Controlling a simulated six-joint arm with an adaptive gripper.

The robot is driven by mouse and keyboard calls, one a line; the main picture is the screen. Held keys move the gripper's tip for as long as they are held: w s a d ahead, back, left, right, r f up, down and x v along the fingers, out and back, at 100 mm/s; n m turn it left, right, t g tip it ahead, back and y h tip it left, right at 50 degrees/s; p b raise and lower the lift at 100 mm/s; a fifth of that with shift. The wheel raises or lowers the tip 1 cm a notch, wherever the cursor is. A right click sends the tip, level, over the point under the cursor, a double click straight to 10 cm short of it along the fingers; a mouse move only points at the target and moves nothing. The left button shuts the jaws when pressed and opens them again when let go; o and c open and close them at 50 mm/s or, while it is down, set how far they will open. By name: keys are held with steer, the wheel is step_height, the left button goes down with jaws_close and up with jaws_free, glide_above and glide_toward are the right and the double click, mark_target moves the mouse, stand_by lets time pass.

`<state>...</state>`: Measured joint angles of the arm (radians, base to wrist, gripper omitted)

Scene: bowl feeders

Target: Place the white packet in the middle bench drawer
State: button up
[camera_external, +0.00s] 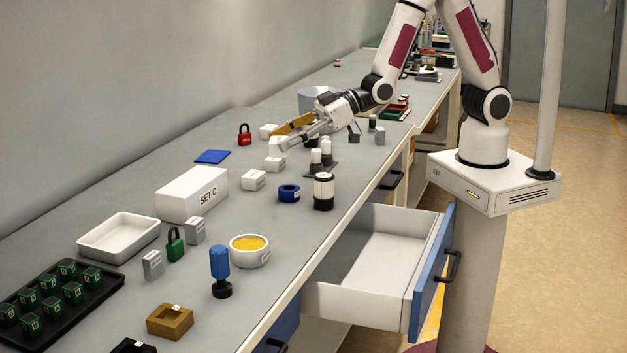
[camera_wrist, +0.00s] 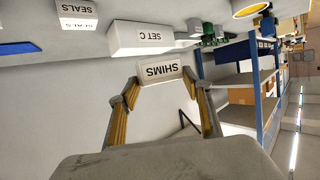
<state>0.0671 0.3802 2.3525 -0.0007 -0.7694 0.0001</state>
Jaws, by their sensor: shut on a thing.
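The white packet, labelled SHIMS (camera_wrist: 162,70), sits between the two fingers of my gripper (camera_wrist: 158,84) in the wrist view. In the external view my gripper (camera_external: 288,141) is over the far part of the bench, shut on the packet (camera_external: 276,146). Whether the packet clears the bench top is hard to tell. A bench drawer (camera_external: 362,302) with a blue front (camera_external: 432,268) is pulled open at the bench's right side, nearer the camera than my gripper. It looks empty. Other fronts show before and beyond it along the bench.
White boxes (camera_external: 253,180) stand close by my gripper, with a blue ring (camera_external: 289,192) and a black-and-white cylinder (camera_external: 324,191) toward the bench edge. A large SET C box (camera_external: 192,194) stands to the left. The space above the open drawer is clear.

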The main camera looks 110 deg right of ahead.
steer(key=shift+n+y, duration=0.4)
steer(key=shift+y, duration=0.1)
steer(key=a+r, duration=0.1)
steer(key=a, duration=0.1)
steer(key=a+r, duration=0.1)
steer(key=a, duration=0.1)
steer(key=shift+s+r, duration=0.1)
steer(key=w+d+f+m+h, duration=0.2)
steer(key=d+f, duration=0.1)
steer(key=d, duration=0.9)
steer(key=w+d+f+m+h, duration=0.2)
steer(key=w+d+f+h, duration=0.1)
steer(key=d, duration=0.9)
steer(key=shift+w+m+g, duration=0.15)
steer(key=shift+m+g, duration=0.15)
steer(key=shift+g, duration=0.1)
steer(key=shift+w+d+r, duration=0.3)
steer(key=shift+w+r, duration=0.2)
steer(key=shift+c, duration=0.2)
